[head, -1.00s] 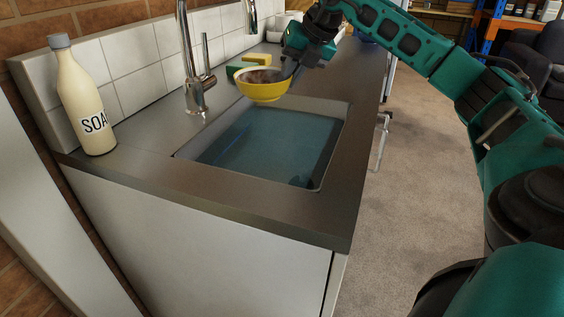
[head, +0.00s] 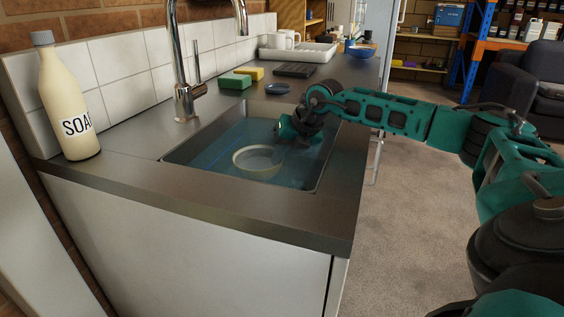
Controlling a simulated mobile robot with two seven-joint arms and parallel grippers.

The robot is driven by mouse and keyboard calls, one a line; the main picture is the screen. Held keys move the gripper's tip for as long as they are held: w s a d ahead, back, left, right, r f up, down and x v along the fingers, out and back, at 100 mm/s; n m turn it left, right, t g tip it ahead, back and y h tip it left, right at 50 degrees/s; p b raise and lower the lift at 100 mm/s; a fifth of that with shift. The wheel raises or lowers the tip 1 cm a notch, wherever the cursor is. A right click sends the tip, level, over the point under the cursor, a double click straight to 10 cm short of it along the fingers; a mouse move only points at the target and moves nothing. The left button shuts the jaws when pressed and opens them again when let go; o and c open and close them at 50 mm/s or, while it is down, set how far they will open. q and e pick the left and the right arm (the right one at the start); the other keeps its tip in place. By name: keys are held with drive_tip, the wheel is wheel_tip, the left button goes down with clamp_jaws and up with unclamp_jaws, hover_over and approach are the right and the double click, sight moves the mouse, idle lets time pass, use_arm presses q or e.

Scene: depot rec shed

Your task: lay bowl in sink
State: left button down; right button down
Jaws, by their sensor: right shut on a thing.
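The bowl (head: 258,172) is down in the sink (head: 320,160), low in the bluish water. Seen there it looks pale with a light rim, upright or nearly so. Whether it touches the sink floor I cannot tell. My right gripper (head: 284,151) reaches down into the sink from the right and is shut on the far right side of the bowl's rim. Its fingertips are partly hidden by the water and the wrist. My left gripper is out of view.
The tap (head: 183,75) stands at the sink's back left, with a soap bottle (head: 68,100) further left. Sponges (head: 235,81), a small dark dish (head: 277,88), a dark rack (head: 295,70), white mugs (head: 282,40) and a blue bowl (head: 360,50) lie beyond the sink.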

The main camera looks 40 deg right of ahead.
drive_tip(key=shift+f, duration=0.25)
drive_tip(key=c, duration=1.7)
unclamp_jaws()
drive_tip(key=shift+f, duration=0.1)
drive_tip(key=o, duration=0.5)
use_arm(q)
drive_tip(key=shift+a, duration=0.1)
use_arm(e)
drive_tip(key=shift+s+r, duration=0.15)
drive_tip(key=shift+r, duration=0.25)
use_arm(q)
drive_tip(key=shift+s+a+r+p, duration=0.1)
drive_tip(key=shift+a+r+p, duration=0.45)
drive_tip(key=shift+p, duration=0.9)
use_arm(e)
drive_tip(key=v, duration=1.1)
drive_tip(key=shift+s, duration=0.2)
